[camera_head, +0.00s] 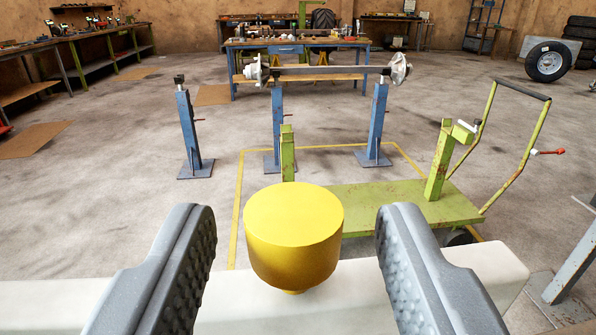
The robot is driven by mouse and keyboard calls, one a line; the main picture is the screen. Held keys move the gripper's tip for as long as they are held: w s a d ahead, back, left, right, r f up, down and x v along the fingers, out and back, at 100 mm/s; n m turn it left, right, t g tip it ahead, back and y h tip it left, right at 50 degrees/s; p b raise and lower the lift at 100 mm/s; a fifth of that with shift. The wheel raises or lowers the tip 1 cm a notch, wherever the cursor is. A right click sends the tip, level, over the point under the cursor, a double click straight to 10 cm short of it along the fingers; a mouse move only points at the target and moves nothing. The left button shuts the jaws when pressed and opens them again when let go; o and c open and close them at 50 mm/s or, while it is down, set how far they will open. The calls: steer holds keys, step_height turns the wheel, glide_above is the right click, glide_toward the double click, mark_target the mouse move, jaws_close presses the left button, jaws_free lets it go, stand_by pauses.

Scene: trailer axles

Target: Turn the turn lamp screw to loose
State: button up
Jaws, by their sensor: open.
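A yellow, round, flat-topped knob (293,235) stands on a short neck on a white beam (490,268). It looks like the lamp screw, but I see no lamp or marking on it. My gripper (296,245) is open, with one grey ridged finger on the left of the knob and one on the right. There is a gap between each finger and the knob, the left gap smaller than the right. The beam passes behind and below the fingers, which hide parts of it.
Beyond the beam stands a green cart (400,200) with a tall handle. Blue stands (376,125) hold an axle (325,74) farther back. A blue workbench (350,45) is behind them. A grey-blue post (575,262) is close at the lower right. Open floor lies left.

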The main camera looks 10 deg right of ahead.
steer(key=shift+w+a, duration=0.1)
steer(key=shift+w, duration=0.5)
steer(key=shift+w+d, duration=0.2)
steer(key=shift+w, duration=0.4)
steer(key=c, duration=1)
